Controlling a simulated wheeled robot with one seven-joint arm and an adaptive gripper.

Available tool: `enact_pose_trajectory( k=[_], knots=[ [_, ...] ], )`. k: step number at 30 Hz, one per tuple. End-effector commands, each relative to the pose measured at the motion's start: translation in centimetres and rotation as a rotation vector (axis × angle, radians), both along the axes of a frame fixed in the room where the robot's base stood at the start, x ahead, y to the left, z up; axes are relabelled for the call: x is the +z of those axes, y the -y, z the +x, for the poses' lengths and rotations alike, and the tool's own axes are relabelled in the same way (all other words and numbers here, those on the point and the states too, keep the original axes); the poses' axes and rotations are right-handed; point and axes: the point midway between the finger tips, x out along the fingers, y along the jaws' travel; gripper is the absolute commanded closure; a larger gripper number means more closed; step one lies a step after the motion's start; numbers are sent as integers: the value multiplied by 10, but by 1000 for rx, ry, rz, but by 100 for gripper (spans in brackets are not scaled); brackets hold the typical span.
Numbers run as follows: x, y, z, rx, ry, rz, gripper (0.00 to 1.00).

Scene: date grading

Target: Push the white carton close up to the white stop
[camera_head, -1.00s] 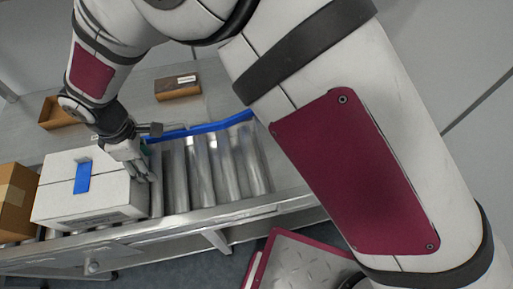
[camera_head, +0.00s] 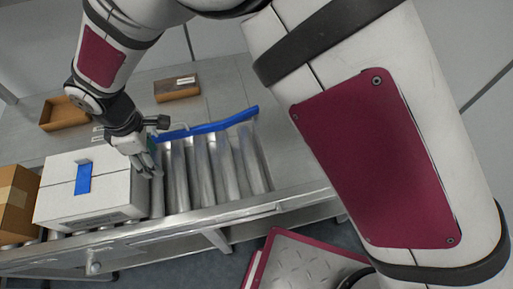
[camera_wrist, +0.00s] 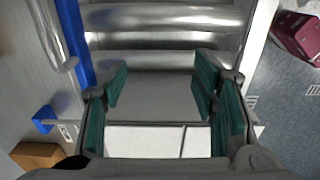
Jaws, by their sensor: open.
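The white carton (camera_head: 110,192) with blue tape on top sits upright on the roller conveyor at the left in the head view. A brown carton stands close at its left. My gripper (camera_head: 152,172) is at the white carton's right end, low over the rollers, with its fingers pointing down. In the wrist view my gripper (camera_wrist: 160,88) is open with nothing between its green pads; the carton's pale top (camera_wrist: 145,142) shows at the bottom edge. Whether the fingers touch the carton I cannot tell. I cannot make out a white stop in either view.
The brown carton (camera_head: 16,205) is at the left edge. Bare rollers (camera_head: 205,172) lie right of my gripper. A blue rail (camera_head: 210,124) runs along their back. Two brown trays, one left (camera_head: 62,113) and one right (camera_head: 177,88), rest on the surface behind.

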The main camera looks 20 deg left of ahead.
Motion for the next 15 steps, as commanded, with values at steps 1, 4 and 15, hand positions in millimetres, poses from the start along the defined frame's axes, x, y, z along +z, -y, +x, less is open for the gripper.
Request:
enact_pose_trajectory(
  k=[1, 4, 15],
  knots=[
    [7, 0, -1, -1, 0, 1, 47],
    [16, 0, -1, -1, 1, 1, 47],
    [49, 0, -1, -2, 1, 1, 47]
  ],
)
